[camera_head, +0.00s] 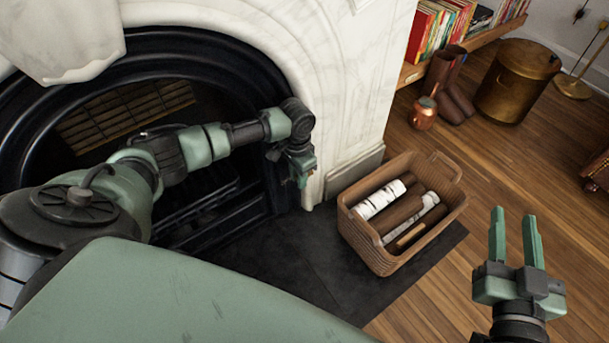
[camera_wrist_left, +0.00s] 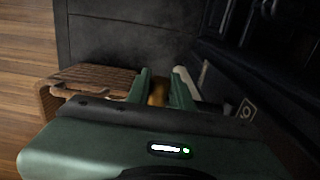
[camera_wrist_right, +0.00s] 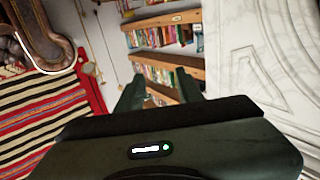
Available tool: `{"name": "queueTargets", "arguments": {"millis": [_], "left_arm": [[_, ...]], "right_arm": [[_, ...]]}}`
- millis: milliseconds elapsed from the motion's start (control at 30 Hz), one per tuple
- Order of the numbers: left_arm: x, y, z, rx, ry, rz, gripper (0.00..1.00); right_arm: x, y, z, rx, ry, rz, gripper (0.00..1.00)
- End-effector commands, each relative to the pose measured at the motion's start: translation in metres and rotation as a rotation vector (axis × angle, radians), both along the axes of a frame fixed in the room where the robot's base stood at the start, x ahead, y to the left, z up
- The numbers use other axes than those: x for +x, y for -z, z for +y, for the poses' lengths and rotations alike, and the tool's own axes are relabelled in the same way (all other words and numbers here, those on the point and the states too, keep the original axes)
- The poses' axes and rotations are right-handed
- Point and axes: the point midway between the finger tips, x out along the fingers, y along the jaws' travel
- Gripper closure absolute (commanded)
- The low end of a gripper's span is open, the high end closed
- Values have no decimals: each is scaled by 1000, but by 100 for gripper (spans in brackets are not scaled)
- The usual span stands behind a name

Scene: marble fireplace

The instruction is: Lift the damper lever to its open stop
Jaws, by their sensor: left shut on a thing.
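My left gripper (camera_head: 303,174) is at the right edge of the black fireplace insert, beside the white marble surround. In the left wrist view its fingers (camera_wrist_left: 164,80) are shut on a rounded brass-coloured part (camera_wrist_left: 159,93), which I take to be the damper lever's handle. The rest of the lever is hidden by the gripper, so its angle and stop cannot be told. My right gripper (camera_head: 514,218) is open and empty above the wooden floor at the lower right. Its spread fingers also show in the right wrist view (camera_wrist_right: 160,88).
A wicker basket (camera_head: 368,246) of logs stands on the dark hearth slab (camera_head: 280,250), right of my left gripper. A copper kettle (camera_head: 423,115), a brass bin (camera_head: 516,82) and a bookshelf (camera_head: 480,40) stand farther back. The floor between basket and right gripper is clear.

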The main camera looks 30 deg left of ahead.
Motion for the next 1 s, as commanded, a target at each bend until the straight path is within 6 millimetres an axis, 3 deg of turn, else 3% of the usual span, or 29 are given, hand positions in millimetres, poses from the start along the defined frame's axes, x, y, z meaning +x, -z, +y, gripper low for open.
{"name": "queueTargets", "arguments": {"millis": [233,1000], "left_arm": [[0,-2,-4,-7,3,0,100],[0,-9,-3,-7,3,0,100]], "right_arm": [[0,2,0,-5,1,19,64],[-8,41,-7,-53,11,214,64]]}}
